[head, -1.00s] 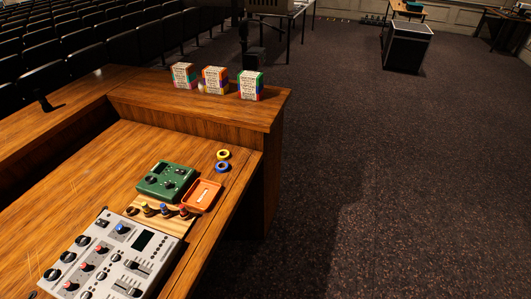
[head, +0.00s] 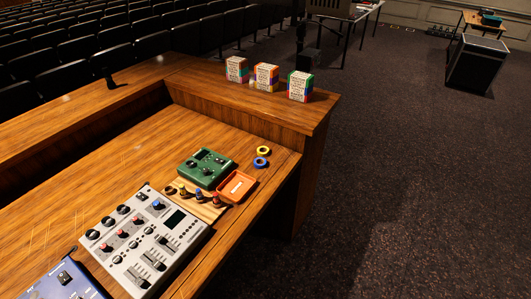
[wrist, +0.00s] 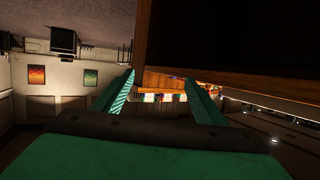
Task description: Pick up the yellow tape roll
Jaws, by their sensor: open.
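The yellow tape roll (head: 263,151) lies on the lower wooden desk top near its right end in the head view. A blue tape roll (head: 260,163) lies just in front of it, touching or nearly so. My gripper (wrist: 162,90) shows only in the wrist view, with two green fingers spread apart and nothing between them. The wrist view does not show the tape roll, and the head view does not show my gripper, so I cannot tell the distance between them.
Beside the rolls are an orange tray (head: 222,190), a green effects box (head: 206,168) and a wooden rack (head: 200,203) with several small pegs. A grey mixer (head: 145,240) stands nearer. Boxes (head: 266,77) stand on the raised ledge (head: 240,103). Open carpet (head: 420,190) lies right.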

